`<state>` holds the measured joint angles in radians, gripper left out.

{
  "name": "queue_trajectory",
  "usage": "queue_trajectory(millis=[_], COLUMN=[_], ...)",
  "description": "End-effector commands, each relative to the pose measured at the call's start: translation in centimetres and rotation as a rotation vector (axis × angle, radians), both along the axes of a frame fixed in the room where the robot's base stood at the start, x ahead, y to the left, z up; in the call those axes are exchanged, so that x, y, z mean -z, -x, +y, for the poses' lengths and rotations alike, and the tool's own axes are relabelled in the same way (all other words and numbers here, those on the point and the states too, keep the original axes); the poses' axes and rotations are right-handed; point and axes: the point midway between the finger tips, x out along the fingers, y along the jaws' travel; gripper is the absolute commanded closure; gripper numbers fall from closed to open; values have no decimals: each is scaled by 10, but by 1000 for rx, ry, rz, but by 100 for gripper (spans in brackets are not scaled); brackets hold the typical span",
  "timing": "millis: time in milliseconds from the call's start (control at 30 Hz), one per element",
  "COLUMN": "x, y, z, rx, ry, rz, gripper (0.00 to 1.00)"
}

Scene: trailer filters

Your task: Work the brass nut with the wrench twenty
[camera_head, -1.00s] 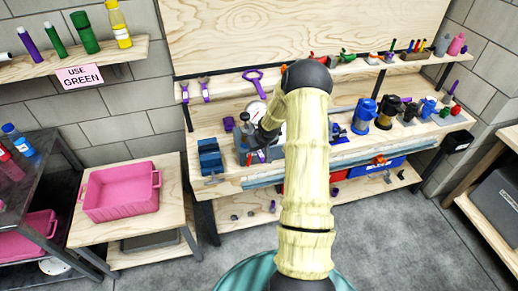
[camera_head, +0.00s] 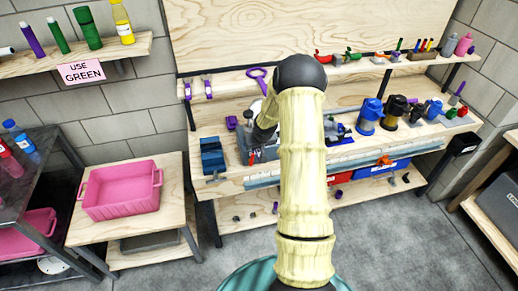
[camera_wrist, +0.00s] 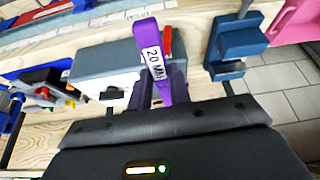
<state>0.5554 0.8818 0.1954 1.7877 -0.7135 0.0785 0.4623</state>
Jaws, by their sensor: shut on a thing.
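A purple wrench (camera_wrist: 149,50) with a white "20 MM" label stands out from my gripper (camera_wrist: 160,88) in the wrist view. My gripper is shut on it, and its far end is over or in front of a grey block (camera_wrist: 105,68). I cannot tell whether the wrench touches the block. A red part (camera_wrist: 167,40) shows beside the wrench. I cannot make out the brass nut in either view. In the head view my arm hides the gripper and much of the grey fixture (camera_head: 262,154) on the workbench.
A blue vise-like block (camera_head: 213,155) stands left of the fixture; it also shows in the wrist view (camera_wrist: 238,42). Blue and dark filter units (camera_head: 368,116) stand to the right. A purple ring wrench (camera_head: 258,78) hangs on the rack. A pink bin (camera_head: 122,205) sits on the left table.

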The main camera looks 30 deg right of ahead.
Motion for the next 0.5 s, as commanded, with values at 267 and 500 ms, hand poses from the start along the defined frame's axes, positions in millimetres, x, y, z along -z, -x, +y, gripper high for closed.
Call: queue_trajectory(millis=[267, 500], x=[1, 1], y=[-1, -2], z=[4, 7], rx=[30, 59], ry=[0, 1], rz=[-3, -1], gripper=[100, 100])
